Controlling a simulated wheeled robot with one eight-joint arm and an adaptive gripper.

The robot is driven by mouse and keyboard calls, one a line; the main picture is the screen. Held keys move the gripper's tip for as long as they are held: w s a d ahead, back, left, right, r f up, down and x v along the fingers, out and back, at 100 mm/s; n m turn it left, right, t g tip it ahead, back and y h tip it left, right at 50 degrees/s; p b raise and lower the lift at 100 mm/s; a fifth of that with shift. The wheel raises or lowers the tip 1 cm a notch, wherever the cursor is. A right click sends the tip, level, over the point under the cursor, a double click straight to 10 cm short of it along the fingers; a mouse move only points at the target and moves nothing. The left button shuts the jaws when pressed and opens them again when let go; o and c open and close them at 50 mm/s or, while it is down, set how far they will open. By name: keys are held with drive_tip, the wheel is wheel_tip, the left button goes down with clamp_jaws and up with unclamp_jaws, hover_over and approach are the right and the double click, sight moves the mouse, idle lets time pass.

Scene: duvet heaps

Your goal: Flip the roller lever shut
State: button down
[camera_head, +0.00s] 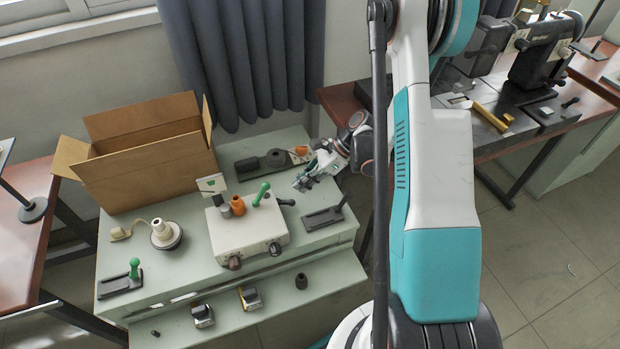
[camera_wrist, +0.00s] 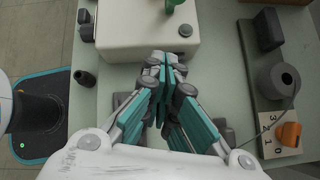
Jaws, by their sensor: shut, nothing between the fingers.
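No part is labelled as the roller lever, so I cannot tell for sure which it is. A low dark fixture with a round grey roller-like part (camera_head: 275,158) lies on the green cabinet top behind my gripper (camera_head: 303,182). The grey round part also shows at right in the wrist view (camera_wrist: 284,78), beside an orange knob (camera_wrist: 289,134) on a numbered plate. A white box (camera_head: 247,235) carries a green-handled lever (camera_head: 262,192). My gripper's closed fingers (camera_wrist: 166,75) hold nothing and hover near the box's edge; contact cannot be told.
An open cardboard box (camera_head: 150,165) stands at the back left. A dark slotted fixture (camera_head: 322,218) lies right of the white box. A white bulb-like part (camera_head: 162,230) and a small green-knobbed fixture (camera_head: 134,270) are at left. A lower shelf (camera_head: 270,318) juts out in front.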

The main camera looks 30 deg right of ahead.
sight(262, 193)
drive_tip(key=w+a+b, duration=0.2)
drive_tip(key=a, duration=0.4)
drive_tip(key=shift+f, duration=0.4)
drive_tip(key=shift+w, duration=0.2)
